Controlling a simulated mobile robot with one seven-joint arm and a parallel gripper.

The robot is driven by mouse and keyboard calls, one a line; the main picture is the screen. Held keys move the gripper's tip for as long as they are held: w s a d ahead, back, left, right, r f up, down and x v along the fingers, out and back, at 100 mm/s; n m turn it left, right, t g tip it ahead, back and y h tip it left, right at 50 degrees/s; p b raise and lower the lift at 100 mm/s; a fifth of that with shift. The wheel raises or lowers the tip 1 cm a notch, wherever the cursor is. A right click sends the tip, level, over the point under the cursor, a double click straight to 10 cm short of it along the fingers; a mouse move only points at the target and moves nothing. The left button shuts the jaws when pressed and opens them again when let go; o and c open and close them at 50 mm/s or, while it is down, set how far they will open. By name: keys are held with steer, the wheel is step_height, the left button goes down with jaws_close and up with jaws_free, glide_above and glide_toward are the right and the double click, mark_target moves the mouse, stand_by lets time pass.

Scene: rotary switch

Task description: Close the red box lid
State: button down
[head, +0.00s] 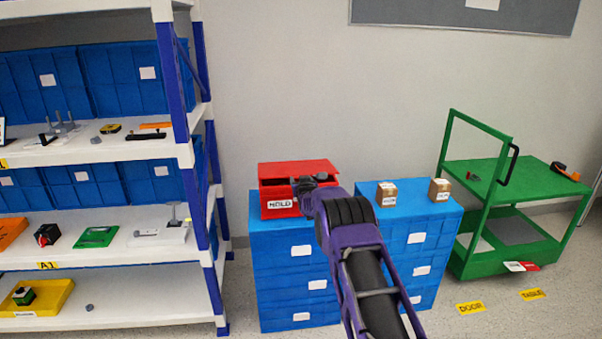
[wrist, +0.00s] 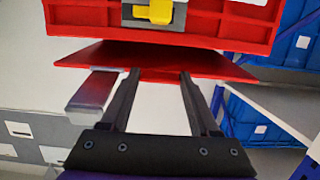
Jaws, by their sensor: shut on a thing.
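The red box (head: 288,206) with a HOLD label sits on a blue drawer cabinet in the head view. Its flat red lid (head: 300,168) is raised a little, with a dark gap below it. The jaws are shut on the lid, though the exact contact is hard to see. In the head view my gripper (head: 302,185) is at the box's front right.
Two small brown boxes (head: 386,194) (head: 439,190) stand on the neighbouring blue cabinet (head: 415,222). A loaded shelf rack (head: 176,150) stands at the left. A green cart (head: 480,230) stands at the right.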

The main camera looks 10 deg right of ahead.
steer(key=shift+s+f, duration=0.1)
steer(key=shift+f, duration=1.1)
steer(key=shift+c, duration=0.6)
jaws_free()
steer(key=shift+r, duration=0.1)
steer(key=p+v, duration=0.2)
steer(key=v, duration=1.5)
